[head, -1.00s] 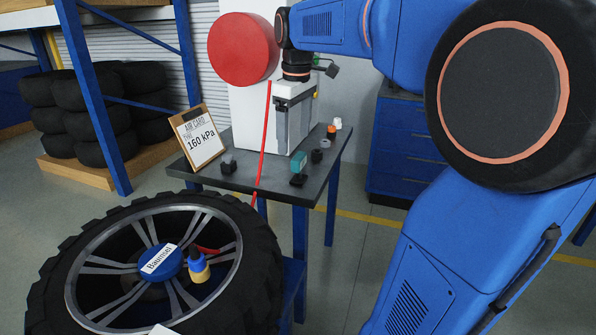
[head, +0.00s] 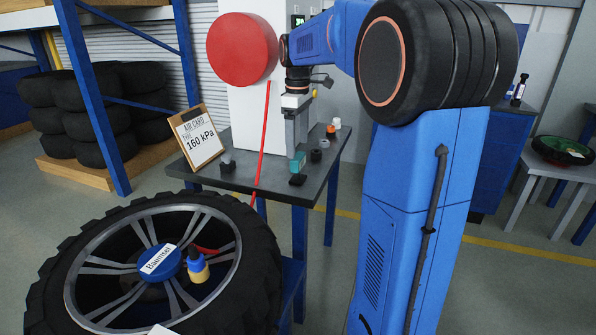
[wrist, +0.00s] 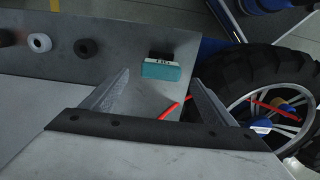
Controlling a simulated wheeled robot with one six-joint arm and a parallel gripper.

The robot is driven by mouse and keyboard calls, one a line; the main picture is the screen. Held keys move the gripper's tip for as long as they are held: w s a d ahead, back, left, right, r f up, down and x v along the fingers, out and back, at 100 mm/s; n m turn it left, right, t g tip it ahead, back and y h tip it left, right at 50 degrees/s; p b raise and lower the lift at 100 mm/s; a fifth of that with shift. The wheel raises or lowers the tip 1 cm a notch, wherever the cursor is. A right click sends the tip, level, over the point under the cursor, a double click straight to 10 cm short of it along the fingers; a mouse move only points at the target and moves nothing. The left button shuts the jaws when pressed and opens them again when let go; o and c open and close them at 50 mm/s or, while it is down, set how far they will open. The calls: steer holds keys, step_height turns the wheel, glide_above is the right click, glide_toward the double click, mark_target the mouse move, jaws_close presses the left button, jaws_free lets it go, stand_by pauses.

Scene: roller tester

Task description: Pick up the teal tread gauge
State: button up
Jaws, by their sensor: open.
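The teal tread gauge (head: 297,162) stands on the grey table near its front right edge, with a dark part at its foot. In the wrist view the teal block (wrist: 161,72) lies just beyond my fingertips, between their lines, with a dark piece behind it. My gripper (head: 296,151) points down at the gauge in the head view and partly overlaps its top. In the wrist view my gripper (wrist: 160,80) has its two fingers spread wide, with nothing between them. I cannot tell whether a finger touches the gauge.
The grey table (head: 240,182) also bears a clipboard reading 160 kPa (head: 197,137), a dark block (head: 228,164) and several small caps (head: 331,131) at right. A large tyre (head: 265,240) lies before the table.

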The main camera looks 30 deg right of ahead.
mark_target(298, 167)
steer(key=shift+s+f, duration=0.1)
steer(key=shift+f, duration=4.6)
steer(key=c, duration=1.4)
step_height(298, 167, up, 10)
steer(key=shift+r, duration=0.1)
